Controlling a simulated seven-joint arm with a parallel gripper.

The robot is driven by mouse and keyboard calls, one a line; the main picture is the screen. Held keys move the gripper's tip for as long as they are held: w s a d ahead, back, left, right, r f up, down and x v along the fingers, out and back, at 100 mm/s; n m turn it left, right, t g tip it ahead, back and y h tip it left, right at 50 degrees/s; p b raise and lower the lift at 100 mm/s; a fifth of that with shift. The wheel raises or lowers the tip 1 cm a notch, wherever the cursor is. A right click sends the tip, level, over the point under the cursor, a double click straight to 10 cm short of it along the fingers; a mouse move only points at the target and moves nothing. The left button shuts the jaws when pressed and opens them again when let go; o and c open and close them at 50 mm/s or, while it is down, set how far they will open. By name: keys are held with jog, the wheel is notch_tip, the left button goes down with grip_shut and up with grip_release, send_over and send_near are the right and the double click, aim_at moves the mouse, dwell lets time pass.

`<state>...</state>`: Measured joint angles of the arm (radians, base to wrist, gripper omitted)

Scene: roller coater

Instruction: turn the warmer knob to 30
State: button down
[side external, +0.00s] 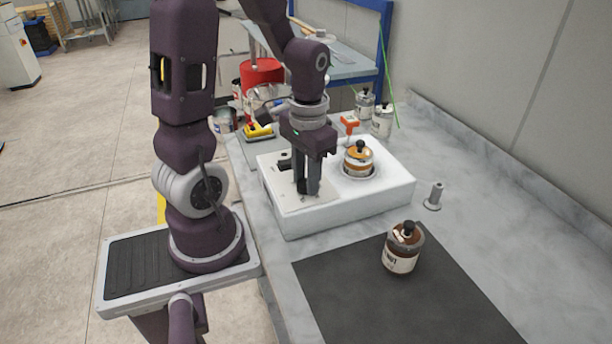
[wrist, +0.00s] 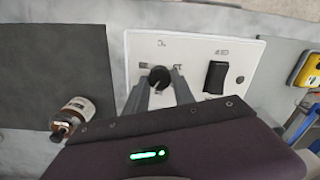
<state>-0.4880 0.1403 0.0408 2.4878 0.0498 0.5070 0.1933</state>
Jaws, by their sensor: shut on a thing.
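The warmer (side external: 345,215) is a white box on the bench with a pale control panel (wrist: 190,50). Its round dark knob (wrist: 160,77) shows between my fingers in the wrist view. My gripper (side external: 307,190) points down over the panel and is shut on the knob. In the wrist view my gripper (wrist: 160,84) has one finger on each side of it. The fingers and the low resolution hide most of the dial marks, so I cannot read the knob's setting. A black rocker switch (wrist: 216,76) sits beside the knob.
An amber jar (side external: 358,160) stands on the warmer's right part. A small grey post (side external: 434,197), an orange-handled item (side external: 349,124), a yellow device (side external: 259,131) and glass bottles (side external: 382,121) are nearby.

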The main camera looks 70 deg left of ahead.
jog(key=m, duration=0.4)
jog(key=shift+m, duration=0.4)
dwell(0.4)
jog(key=c, duration=1.1)
grip_release()
jog(key=shift+o, duration=0.2)
notch_tip(320, 180, up, 7)
jog(key=shift+d+r, duration=0.1)
jog(key=shift+d, duration=0.05)
